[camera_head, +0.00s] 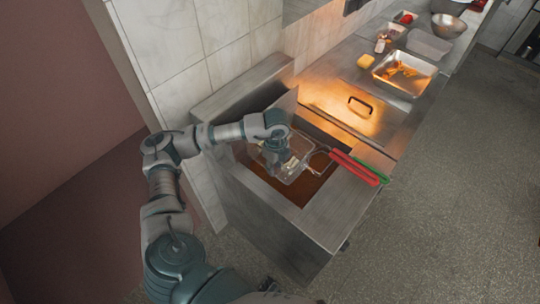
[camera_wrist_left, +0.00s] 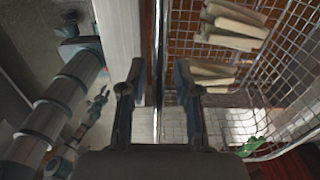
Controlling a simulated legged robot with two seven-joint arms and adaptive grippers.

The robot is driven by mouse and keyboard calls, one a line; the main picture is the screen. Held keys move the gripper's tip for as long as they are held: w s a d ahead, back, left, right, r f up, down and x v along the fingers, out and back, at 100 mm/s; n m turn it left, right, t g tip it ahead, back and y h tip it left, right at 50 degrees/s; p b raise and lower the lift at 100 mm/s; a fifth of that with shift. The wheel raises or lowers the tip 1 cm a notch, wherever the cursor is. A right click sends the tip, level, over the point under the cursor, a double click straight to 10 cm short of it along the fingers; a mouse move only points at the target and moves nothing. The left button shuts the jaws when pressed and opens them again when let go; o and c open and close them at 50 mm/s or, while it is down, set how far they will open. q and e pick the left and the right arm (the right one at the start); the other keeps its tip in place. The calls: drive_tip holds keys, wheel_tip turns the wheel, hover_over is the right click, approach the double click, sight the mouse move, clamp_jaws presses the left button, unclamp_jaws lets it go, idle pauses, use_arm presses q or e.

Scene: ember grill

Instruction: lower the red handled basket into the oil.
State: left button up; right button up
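The wire basket (camera_head: 298,172) is over the fryer, with pale fries (camera_wrist_left: 232,28) inside. A red handle (camera_head: 354,168) and a green handle (camera_head: 370,166) extend side by side to the right; which basket each belongs to is hard to tell. Brown oil (camera_head: 300,193) shows in the fryer well below. My left gripper (camera_wrist_left: 158,72) is at the basket's far-left side, its fingers apart. A thin upright edge runs between them; I cannot tell whether they touch it. In the head view, the left gripper (camera_head: 279,162) partly hides the basket. My right gripper is not seen.
The steel fryer rim (camera_head: 318,222) surrounds the well. A raised steel panel (camera_head: 285,103) stands behind it.

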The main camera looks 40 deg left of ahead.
use_arm(q)
drive_tip(key=shift+d+f, duration=0.25)
drive_tip(key=shift+d, duration=0.3)
drive_tip(key=shift+a, duration=0.25)
drive_tip(key=shift+a+f, duration=0.15)
drive_tip(key=shift+a, duration=0.25)
drive_tip(key=shift+c, duration=0.5)
drive_tip(key=shift+a+f, duration=0.1)
drive_tip(key=shift+a, duration=0.25)
drive_tip(key=c, duration=0.4)
drive_tip(key=shift+a, duration=0.3)
clamp_jaws()
drive_tip(key=shift+o, duration=0.6)
unclamp_jaws()
drive_tip(key=shift+d, duration=0.2)
drive_tip(key=o, duration=0.4)
drive_tip(key=shift+d, duration=0.25)
drive_tip(key=shift+o, duration=0.2)
drive_tip(key=shift+d, duration=0.3)
drive_tip(key=shift+d+r, duration=0.2)
drive_tip(key=shift+a+r, duration=0.1)
drive_tip(key=shift+r, duration=0.3)
wheel_tip(320, 180, up, 11)
drive_tip(key=d, duration=0.1)
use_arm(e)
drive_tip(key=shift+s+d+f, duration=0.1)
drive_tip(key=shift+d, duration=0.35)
